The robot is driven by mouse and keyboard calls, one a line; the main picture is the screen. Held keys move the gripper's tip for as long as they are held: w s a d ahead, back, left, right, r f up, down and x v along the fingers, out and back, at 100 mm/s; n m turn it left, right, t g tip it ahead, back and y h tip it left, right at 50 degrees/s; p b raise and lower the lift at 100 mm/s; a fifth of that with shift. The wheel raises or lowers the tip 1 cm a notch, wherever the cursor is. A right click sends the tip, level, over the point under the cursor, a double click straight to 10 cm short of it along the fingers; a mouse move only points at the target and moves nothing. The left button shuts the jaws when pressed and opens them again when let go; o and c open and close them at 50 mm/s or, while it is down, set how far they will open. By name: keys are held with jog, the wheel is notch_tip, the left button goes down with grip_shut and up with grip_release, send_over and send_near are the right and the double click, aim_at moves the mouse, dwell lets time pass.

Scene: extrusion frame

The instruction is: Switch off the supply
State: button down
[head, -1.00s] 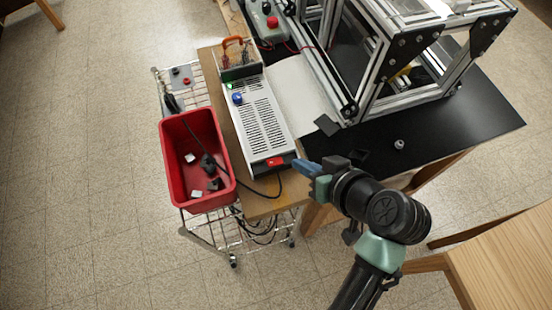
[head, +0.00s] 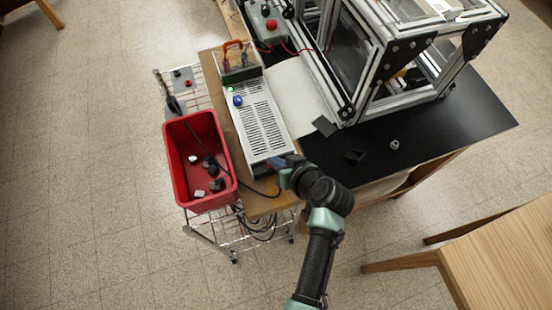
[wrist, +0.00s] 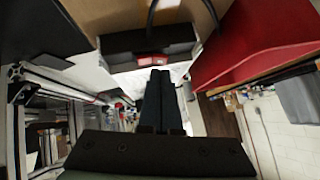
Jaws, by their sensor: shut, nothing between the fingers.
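The supply (head: 262,125) is a long light-grey box with a slotted top, lying on the wooden board. A green light (head: 230,89) glows near its far end, beside a blue knob (head: 238,100). In the wrist view its dark end panel carries a red rocker switch (wrist: 153,60). My gripper (head: 276,162) is at this near end, fingers shut and empty. In the wrist view the fingertips (wrist: 161,73) lie just below the switch in the picture; I cannot tell whether they touch it. In the head view my gripper hides the switch.
A red bin (head: 168,160) with small parts stands left of the supply on a wire cart (head: 210,232). A black cable runs from the supply's near end. An aluminium extrusion frame (head: 372,80) stands on the black tabletop (head: 450,125) at right.

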jog(key=shift+a+f, duration=0.1)
jog(key=shift+f, duration=0.2)
